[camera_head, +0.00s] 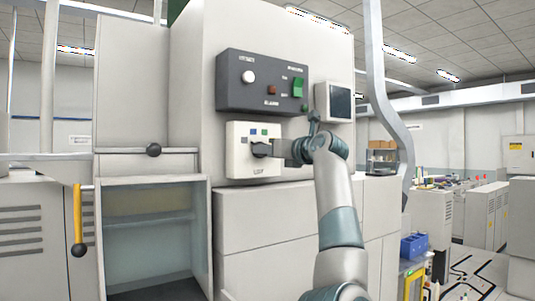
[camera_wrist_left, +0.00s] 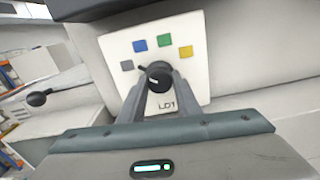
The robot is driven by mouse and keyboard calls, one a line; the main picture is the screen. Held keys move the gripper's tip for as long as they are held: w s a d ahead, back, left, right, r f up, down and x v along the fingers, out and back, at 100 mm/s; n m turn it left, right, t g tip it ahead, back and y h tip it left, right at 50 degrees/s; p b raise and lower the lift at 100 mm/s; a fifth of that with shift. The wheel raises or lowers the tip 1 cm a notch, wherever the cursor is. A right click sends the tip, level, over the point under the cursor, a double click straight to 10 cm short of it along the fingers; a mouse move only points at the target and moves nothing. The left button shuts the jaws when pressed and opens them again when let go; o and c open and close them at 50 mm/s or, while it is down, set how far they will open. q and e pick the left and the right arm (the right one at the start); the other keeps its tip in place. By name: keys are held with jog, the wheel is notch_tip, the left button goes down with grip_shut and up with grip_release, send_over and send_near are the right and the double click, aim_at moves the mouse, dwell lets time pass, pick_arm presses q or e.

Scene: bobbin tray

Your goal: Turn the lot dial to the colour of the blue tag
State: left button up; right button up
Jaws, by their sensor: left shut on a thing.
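The lot dial (camera_wrist_left: 158,76) is a black knob on a white plate (camera_wrist_left: 203,88) marked LOT. Around the knob's upper side are grey (camera_wrist_left: 127,65), blue (camera_wrist_left: 140,46), green (camera_wrist_left: 165,40) and yellow (camera_wrist_left: 186,52) patches. The plate (camera_head: 237,165) also shows there. I cannot make out a blue tag. My right gripper is out of view.
Above the plate is a dark control panel (camera_head: 232,92) with a white button, a red button and a green switch. A small screen (camera_head: 340,103) is at its right. An open cabinet (camera_head: 150,237) stands lower left. A blue bin (camera_head: 413,246) is at the right.

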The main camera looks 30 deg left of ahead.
pick_arm(q)
jog(key=shift+r+m+b, duration=0.1)
jog(key=shift+m+b, duration=1.15)
jog(key=shift+m, duration=1.85)
jog(key=o, duration=1.1)
jog(key=shift+c, duration=0.2)
jog(key=shift+d, duration=0.1)
